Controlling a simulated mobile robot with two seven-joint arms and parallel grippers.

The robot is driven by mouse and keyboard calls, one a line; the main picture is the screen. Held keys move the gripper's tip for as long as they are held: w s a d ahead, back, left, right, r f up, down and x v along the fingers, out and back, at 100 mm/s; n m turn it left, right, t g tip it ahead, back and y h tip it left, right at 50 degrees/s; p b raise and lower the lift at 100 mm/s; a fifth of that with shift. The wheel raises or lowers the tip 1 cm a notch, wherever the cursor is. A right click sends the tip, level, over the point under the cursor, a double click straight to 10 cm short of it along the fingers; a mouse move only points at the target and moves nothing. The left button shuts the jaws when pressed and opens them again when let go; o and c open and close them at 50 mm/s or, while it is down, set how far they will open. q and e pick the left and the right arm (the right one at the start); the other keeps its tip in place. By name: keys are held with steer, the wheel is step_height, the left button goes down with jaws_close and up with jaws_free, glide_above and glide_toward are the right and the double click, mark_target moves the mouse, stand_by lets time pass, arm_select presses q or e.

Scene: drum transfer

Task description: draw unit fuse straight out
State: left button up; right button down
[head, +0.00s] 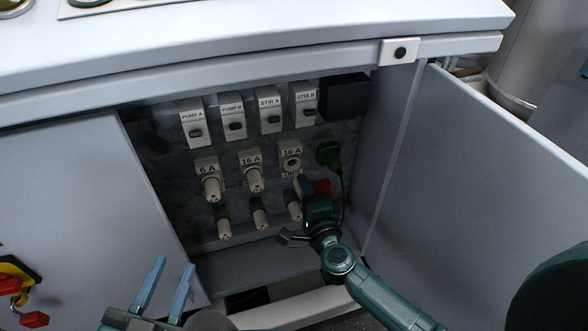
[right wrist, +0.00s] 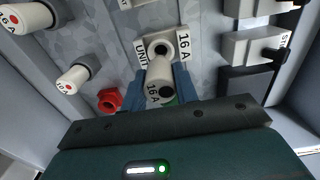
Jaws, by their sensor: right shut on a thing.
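In the head view the right gripper (head: 304,184) is just below and right of the unit holder (head: 291,160). The holder's round hole is open and visible; it also shows in the right wrist view (right wrist: 159,48). The fuse is out of the hole and overlaps the holder's lower edge in that view. My left gripper (head: 172,270) is open and empty at the bottom, outside the cabinet.
Fuses marked 6 A (head: 211,186) and 16 A (head: 254,180) stand left of the unit holder. A green plug (head: 330,155) and red knob (head: 322,187) are close right. The open door (head: 480,170) bounds the right side.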

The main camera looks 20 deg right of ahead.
steer(key=shift+w, duration=0.1)
steer(key=shift+s+d+p, duration=0.1)
steer(key=shift+s+p, duration=0.35)
steer(key=shift+s, duration=2.05)
